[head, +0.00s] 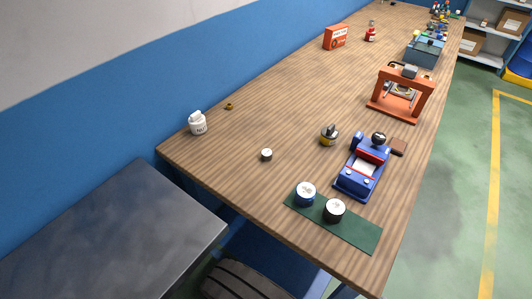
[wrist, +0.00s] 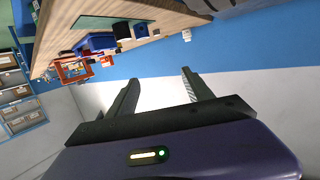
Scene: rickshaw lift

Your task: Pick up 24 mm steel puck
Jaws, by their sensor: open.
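A small, short cylinder (head: 266,155) with a pale top and dark side stands alone on the wooden bench in the head view. It looks like the steel puck, but its size and marking are too small to read. My gripper (wrist: 159,76) shows only in the wrist view. Its two dark fingers are apart with nothing between them. They point towards a wall, with the bench off to the upper left, so the gripper is away from the puck. I cannot tell the puck for sure in the wrist view.
A blue-sided cylinder (head: 305,193) and a dark one (head: 335,211) stand on a green mat (head: 364,238). A white jar (head: 198,124), brass nut (head: 229,106), yellow-black item (head: 329,134), blue device (head: 362,168) and orange press (head: 401,94) are around. Bench near the puck is clear.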

